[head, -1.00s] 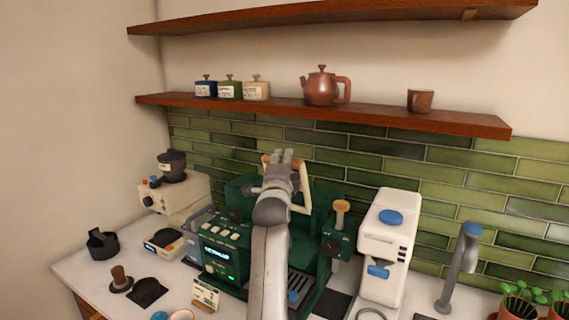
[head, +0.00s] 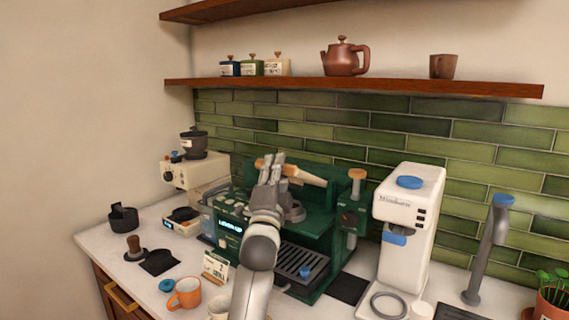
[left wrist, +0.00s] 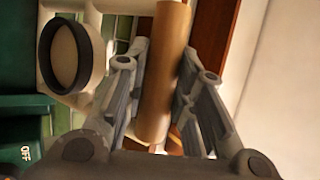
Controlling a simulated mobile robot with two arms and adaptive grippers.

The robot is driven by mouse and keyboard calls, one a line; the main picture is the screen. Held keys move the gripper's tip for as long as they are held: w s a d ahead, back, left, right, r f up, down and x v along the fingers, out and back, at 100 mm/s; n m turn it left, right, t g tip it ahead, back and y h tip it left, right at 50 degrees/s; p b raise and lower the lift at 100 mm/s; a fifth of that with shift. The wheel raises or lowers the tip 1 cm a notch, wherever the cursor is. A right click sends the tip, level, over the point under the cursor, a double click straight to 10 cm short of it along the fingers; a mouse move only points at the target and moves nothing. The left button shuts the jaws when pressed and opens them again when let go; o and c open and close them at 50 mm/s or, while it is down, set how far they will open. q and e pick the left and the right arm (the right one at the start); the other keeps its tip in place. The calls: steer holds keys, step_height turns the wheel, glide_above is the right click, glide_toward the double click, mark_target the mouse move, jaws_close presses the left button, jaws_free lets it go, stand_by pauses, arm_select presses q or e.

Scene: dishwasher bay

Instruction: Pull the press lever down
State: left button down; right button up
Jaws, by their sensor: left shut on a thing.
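The press lever (head: 308,176) is a cream arm with a wooden handle on the green espresso machine (head: 318,231). In the head view it slopes gently down from the left to the right. My left gripper (head: 270,165) is shut on the wooden handle at the lever's left end. In the left wrist view the round wooden handle (left wrist: 163,75) lies between the two fingers of the gripper (left wrist: 162,95). My left forearm hides part of the machine's front. My right gripper is not in view.
An orange mug (head: 185,294) and a small sign (head: 215,268) stand in front. A wooden shelf (head: 350,87) with canisters and a teapot (head: 345,58) runs above.

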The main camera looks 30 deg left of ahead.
arm_select(q)
step_height(320, 180, down, 9)
steer(key=s+b, duration=0.1)
steer(key=b, duration=0.3)
steer(key=shift+s+a+r, duration=0.15)
steer(key=shift+s, duration=0.1)
steer(key=shift+f, duration=0.2)
steer(key=c, duration=1.3)
jaws_free()
steer(key=shift+s, duration=0.1)
steer(key=shift+c, duration=0.2)
steer(key=shift+o, duration=0.7)
steer(key=shift+r, duration=0.2)
